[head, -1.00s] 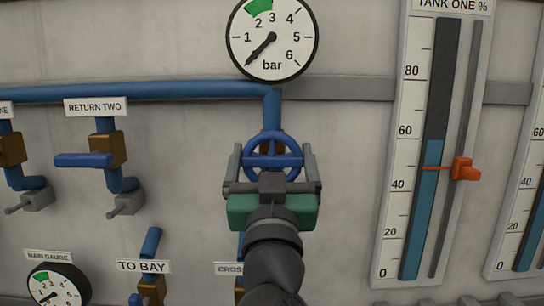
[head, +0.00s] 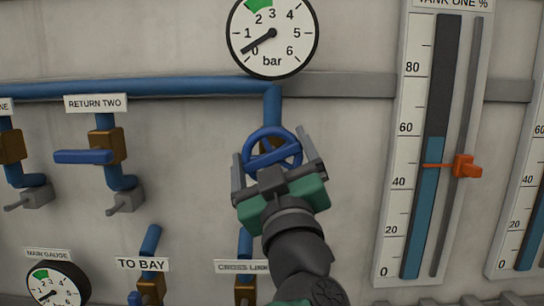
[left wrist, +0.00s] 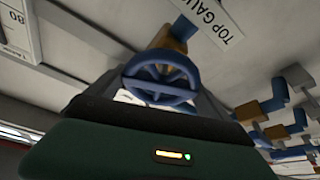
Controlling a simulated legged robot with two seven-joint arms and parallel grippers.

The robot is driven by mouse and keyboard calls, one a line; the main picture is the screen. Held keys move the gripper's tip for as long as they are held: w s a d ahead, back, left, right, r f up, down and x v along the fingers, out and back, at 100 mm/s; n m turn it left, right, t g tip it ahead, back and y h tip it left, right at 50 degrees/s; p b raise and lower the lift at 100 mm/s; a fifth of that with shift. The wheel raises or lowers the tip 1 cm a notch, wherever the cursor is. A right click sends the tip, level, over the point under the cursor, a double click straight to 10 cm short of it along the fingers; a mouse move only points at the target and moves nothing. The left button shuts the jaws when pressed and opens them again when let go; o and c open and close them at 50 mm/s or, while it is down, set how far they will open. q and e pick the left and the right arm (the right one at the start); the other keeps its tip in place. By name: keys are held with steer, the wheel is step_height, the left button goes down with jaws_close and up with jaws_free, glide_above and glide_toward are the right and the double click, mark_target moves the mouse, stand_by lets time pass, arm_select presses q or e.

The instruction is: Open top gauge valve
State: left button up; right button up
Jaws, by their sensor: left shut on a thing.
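The blue handwheel (head: 272,148) of the top gauge valve sits on a brass body below a blue pipe in the head view. It also shows in the left wrist view (left wrist: 160,80), near a label (left wrist: 224,24) reading "TOP GAU", partly cut off. My left gripper (head: 275,155) is shut on the wheel, one finger on each side of the rim. Gripper and wheel spoke are tilted, right side higher. The round bar gauge (head: 272,33) above has its needle between 0 and 1, below the green band. My right gripper is not in view.
A blue pipe (head: 140,90) runs across the upper left wall. The return two valve (head: 105,147) with a blue lever is at left. The tank one gauge (head: 435,160) with an orange pointer (head: 466,166) stands at right. The cross link label (head: 242,267) is partly behind my arm.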

arm_select(q)
steer(key=n+g+y, duration=0.1)
steer(key=n, duration=0.2)
steer(key=n+g+y, duration=0.1)
steer(key=n+y, duration=0.1)
steer(key=n, duration=0.2)
steer(key=shift+f, duration=0.2)
steer(key=n+g, duration=0.1)
steer(key=n, duration=0.2)
steer(key=n+g, duration=0.1)
steer(key=n, duration=0.2)
steer(key=shift+a+f+g+y+p, duration=0.1)
steer(key=shift+f+g+y+p, duration=0.1)
steer(key=shift+g+y+p, duration=0.1)
steer(key=shift+n, duration=0.3)
steer(key=o, duration=1)
steer(key=shift+o, duration=0.5)
steer(key=shift+w, duration=0.15)
